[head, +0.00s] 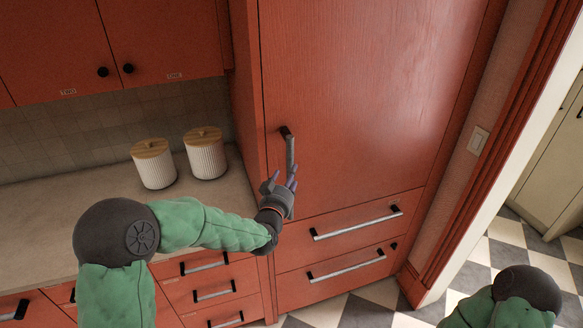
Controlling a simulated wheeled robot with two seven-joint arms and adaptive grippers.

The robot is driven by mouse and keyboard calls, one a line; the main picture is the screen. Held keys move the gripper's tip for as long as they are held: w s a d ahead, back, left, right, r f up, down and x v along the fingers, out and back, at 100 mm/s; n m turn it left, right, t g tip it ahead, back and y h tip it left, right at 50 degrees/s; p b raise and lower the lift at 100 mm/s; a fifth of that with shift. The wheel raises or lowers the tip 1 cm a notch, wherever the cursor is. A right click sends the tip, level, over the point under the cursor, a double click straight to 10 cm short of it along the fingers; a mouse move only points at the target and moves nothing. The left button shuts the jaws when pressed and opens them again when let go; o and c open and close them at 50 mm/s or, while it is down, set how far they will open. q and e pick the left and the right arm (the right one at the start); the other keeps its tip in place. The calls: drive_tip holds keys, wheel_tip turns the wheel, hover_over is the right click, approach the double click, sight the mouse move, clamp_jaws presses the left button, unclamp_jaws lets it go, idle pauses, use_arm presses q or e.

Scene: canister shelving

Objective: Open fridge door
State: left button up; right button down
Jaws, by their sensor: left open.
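The tall red-orange fridge door (365,80) fills the middle of the head view and looks shut. Its vertical metal handle (290,152) is near the door's left edge. My left gripper (280,183) is open at the lower part of the handle, with its fingertips pointing up beside it. The gripper covers the handle's lower end, and I cannot tell whether the fingers touch it. My right arm shows only in part at the bottom right, and its gripper is out of view.
Two fridge drawers with bar handles (358,222) lie below the door. Two white ribbed canisters with wooden lids (153,165) (205,154) stand on the counter (105,211) at left. A doorway frame (470,190) is at right. The checkered floor (365,306) is clear in front.

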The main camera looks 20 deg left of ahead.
use_arm(q)
drive_tip(key=shift+w, duration=2.7)
clamp_jaws()
